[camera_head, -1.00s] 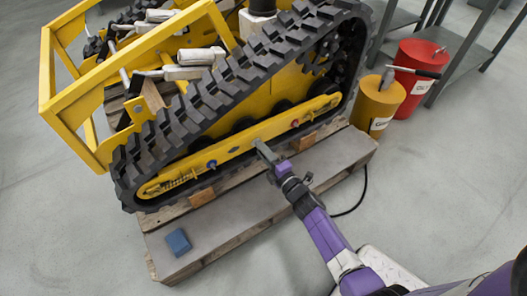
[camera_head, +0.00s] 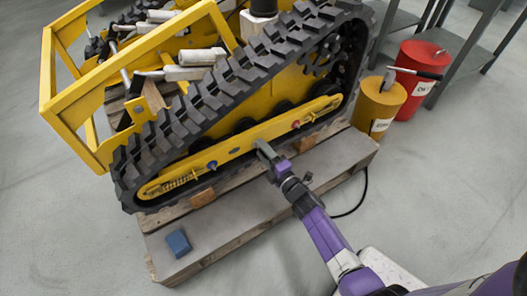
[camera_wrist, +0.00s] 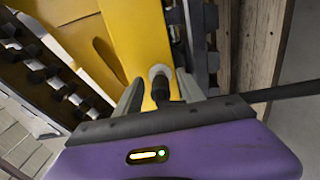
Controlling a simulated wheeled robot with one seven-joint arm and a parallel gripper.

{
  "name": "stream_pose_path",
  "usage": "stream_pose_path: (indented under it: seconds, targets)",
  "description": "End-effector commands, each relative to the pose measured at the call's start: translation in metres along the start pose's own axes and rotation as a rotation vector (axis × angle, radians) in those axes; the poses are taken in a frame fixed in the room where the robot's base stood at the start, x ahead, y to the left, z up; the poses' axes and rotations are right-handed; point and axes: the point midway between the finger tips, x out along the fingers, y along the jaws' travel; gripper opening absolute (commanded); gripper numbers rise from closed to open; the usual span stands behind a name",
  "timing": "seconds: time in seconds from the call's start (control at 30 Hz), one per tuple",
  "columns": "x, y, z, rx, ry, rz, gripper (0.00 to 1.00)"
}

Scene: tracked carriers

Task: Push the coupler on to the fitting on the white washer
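The white washer (camera_wrist: 159,72) sits on the yellow side beam (camera_head: 240,144) of the tracked carrier and shows just beyond my fingertips in the wrist view. The dark coupler (camera_wrist: 160,90) is between my two fingers, in line with the washer. My gripper (camera_wrist: 159,84) is shut on the coupler; it also shows against the beam in the head view (camera_head: 262,148). The black hose (camera_wrist: 285,91) runs off to the right from my gripper. The fitting is hidden behind the coupler, and I cannot tell whether the two touch.
A blue fitting (camera_head: 212,164) and a red fitting (camera_head: 295,124) are on the same beam. The black track (camera_head: 190,125) surrounds it. The carrier stands on a wooden pallet (camera_head: 215,220) with a blue block (camera_head: 178,242). Yellow (camera_head: 376,108) and red (camera_head: 408,85) cans stand right.

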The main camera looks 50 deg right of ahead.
Motion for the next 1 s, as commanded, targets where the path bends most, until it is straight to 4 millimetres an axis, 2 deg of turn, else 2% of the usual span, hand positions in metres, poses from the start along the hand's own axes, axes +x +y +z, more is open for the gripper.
stream_pose_path:
  seconds: [0.27,0.7,1.0]
  targets:
    - [-0.006,0.0,0.0,0.0,-0.001,-0.003,0.46]
    - [-0.069,0.001,0.0,0.001,0.0,-0.001,0.46]
    - [-0.079,0.0,0.0,0.0,0.0,0.0,0.46]
